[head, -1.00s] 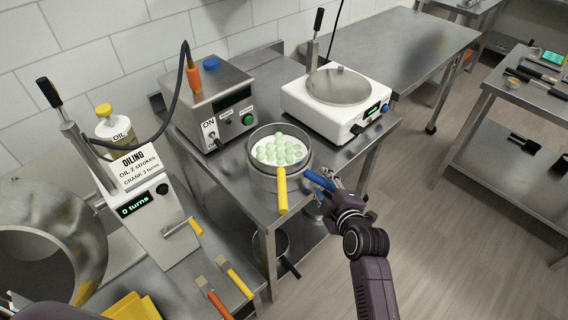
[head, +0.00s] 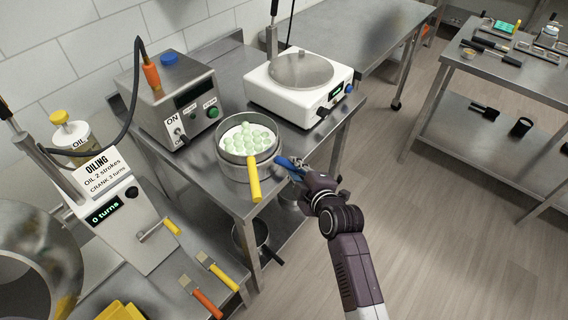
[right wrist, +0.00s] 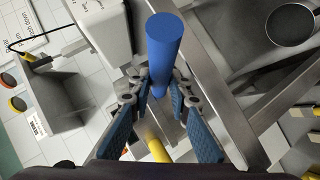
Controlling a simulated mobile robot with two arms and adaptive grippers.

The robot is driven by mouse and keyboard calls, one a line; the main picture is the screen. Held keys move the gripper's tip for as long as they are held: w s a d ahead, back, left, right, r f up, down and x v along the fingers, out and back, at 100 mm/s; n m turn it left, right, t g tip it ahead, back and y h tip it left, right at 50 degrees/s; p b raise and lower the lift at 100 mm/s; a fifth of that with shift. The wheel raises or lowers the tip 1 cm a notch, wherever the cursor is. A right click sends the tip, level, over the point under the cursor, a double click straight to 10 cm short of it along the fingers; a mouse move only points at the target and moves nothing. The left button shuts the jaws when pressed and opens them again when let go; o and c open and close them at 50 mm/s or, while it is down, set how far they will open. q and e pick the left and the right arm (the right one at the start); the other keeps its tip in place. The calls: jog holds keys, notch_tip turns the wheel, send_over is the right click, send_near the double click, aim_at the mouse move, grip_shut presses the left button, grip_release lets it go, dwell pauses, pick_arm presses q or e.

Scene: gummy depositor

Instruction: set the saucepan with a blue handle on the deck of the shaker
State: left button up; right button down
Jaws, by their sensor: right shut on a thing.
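My right gripper (head: 299,171) is shut on the blue handle (right wrist: 166,65), which stands between its pads in the right wrist view. In the head view the blue handle (head: 284,161) points towards the round steel pans on the table. A pan with a yellow handle (head: 253,180) holds several pale green balls; steel wall (head: 236,171) shows below its rim. I cannot tell which part of this steel belongs to the blue-handled saucepan. The shaker (head: 318,103) is a white machine behind them, with a bare round steel deck (head: 301,69). My left gripper is not in view.
A grey box machine (head: 170,102) with a hose stands left of the pans. The white oiling machine (head: 122,222) is at the left. A dark-handled pan (head: 250,238) sits on the lower shelf. A steel table (head: 365,35) behind the shaker is mostly clear.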

notch_tip(320, 180, up, 20)
jog(key=b, duration=0.1)
dwell(0.4)
jog(key=c, duration=2.4)
grip_release()
grip_shut()
jog(key=shift+r, duration=0.1)
